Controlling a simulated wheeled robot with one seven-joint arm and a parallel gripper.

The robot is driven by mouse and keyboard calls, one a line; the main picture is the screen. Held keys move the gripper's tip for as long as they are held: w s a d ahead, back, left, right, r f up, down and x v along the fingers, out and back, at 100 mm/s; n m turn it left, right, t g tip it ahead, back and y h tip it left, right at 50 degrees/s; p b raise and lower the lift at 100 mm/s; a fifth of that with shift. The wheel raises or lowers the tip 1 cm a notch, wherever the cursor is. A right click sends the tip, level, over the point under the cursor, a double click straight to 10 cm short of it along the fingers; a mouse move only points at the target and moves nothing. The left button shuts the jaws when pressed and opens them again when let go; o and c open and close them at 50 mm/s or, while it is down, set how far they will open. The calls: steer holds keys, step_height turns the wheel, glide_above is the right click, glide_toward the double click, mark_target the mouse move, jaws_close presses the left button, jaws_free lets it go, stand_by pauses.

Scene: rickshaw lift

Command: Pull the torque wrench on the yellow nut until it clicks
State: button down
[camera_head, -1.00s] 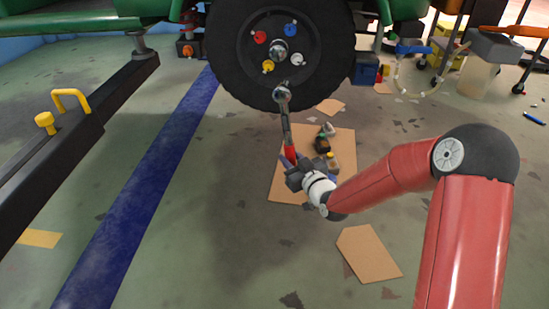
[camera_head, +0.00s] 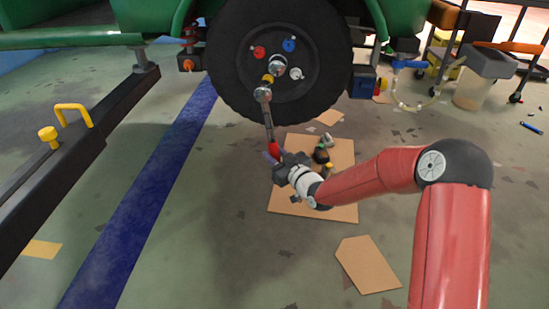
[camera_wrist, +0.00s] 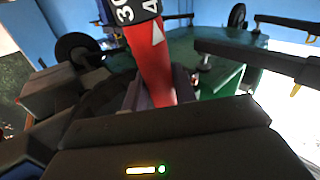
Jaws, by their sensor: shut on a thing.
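The yellow nut (camera_head: 267,79) sits low on the wheel hub, between the red nut and the white nut. The torque wrench (camera_head: 267,118) stands steeply, its round head just below the yellow nut and partly overlapping it in the picture. I cannot tell whether the socket is on the nut. My gripper (camera_head: 278,161) is shut on the wrench's red handle, below the wheel. In the wrist view the red handle (camera_wrist: 155,65) rises between the fingers, with a dark numbered collar above it; the nut is not visible there.
The wheel's black tyre (camera_head: 232,80) hangs on a green vehicle. Cardboard (camera_head: 342,155) with small bottles lies behind my gripper, and another cardboard piece (camera_head: 367,264) lies nearer. A black beam (camera_head: 85,150) with a yellow handle runs along the left. Floor left of my gripper is clear.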

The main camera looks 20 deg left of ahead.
steer(key=shift+w+a+r+p, duration=0.1)
steer(key=shift+w+a+p, duration=0.05)
steer(key=shift+w, duration=0.35)
steer(key=shift+w+a+p, duration=0.1)
steer(key=shift+w+p, duration=0.05)
steer(key=shift+w, duration=0.3)
steer(key=shift+w+d+b, duration=0.1)
steer(key=shift+d+b, duration=0.05)
steer(key=shift+b, duration=0.35)
steer(key=shift+w+f+b, duration=0.2)
steer(key=shift+b, duration=0.45)
stand_by(0.4)
steer(key=shift+w+a+r, duration=0.1)
steer(key=shift+w+a, duration=0.15)
steer(key=shift+w, duration=0.55)
stand_by(1.6)
steer(key=shift+a, duration=0.15)
stand_by(0.4)
steer(key=s+a+r+m+t+y, duration=0.2)
steer(key=a+m+t, duration=0.3)
steer(key=a, duration=0.8)
steer(key=shift+s+a+r+m+t, duration=0.25)
steer(key=shift+s+r+m, duration=0.3)
steer(key=shift+m, duration=1.35)
